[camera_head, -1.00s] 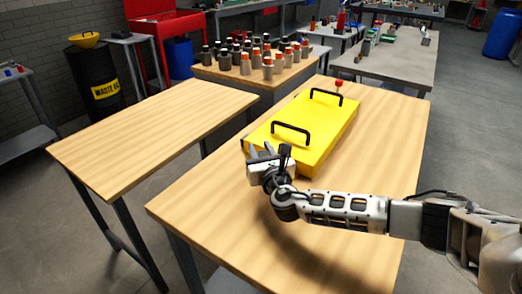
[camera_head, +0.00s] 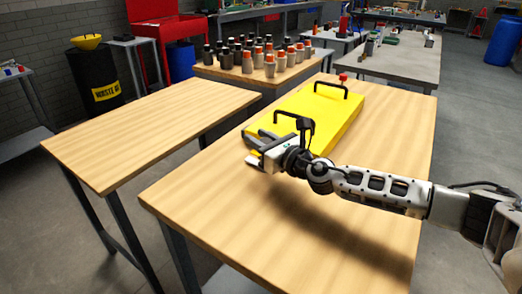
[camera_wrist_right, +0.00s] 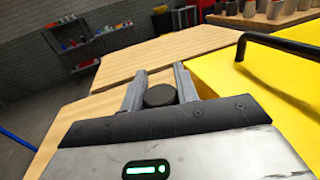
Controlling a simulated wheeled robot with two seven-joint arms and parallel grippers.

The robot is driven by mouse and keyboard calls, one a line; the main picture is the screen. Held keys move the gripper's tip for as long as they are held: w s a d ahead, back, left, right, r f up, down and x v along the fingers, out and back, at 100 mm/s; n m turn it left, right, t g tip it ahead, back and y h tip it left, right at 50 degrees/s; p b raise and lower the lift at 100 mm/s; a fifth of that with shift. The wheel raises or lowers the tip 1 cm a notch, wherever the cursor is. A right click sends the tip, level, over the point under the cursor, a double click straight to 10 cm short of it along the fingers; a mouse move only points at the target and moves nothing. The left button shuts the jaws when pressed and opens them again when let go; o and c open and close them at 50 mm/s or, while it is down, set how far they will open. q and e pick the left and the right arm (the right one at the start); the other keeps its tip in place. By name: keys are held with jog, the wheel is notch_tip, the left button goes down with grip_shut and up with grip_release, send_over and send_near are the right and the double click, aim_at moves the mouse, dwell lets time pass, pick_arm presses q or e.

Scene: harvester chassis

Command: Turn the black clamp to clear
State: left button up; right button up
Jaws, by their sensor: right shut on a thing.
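A yellow box (camera_head: 335,122) with two black handles lies on the front wooden table. My right gripper (camera_head: 253,149) is at the box's near left corner, its fingers pointing left. In the right wrist view, its two grey fingers (camera_wrist_right: 160,80) stand on either side of a dark round piece (camera_wrist_right: 160,96), which looks like the black clamp, and are shut on it. The clamp is hidden by the gripper in the head view, so its angle cannot be told. My left gripper is not in view.
A red knob (camera_head: 343,77) stands at the box's far end. A second wooden table (camera_head: 140,135) is to the left, across a gap. Several bottles (camera_head: 270,62) stand on a table behind. The front table's near part is clear.

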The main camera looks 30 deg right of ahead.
pick_arm(q)
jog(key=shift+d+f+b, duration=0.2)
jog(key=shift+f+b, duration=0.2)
jog(key=shift+b, duration=0.35)
pick_arm(e)
jog(key=shift+f+n+y, duration=0.2)
jog(key=shift+n+y, duration=0.3)
jog(key=shift+y, duration=0.3)
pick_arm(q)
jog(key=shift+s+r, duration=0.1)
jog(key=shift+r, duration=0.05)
pick_arm(e)
jog(key=shift+a+r, duration=0.1)
jog(key=shift+r, duration=0.05)
jog(key=o, duration=1)
jog(key=shift+c, duration=0.2)
jog(key=shift+s, duration=0.1)
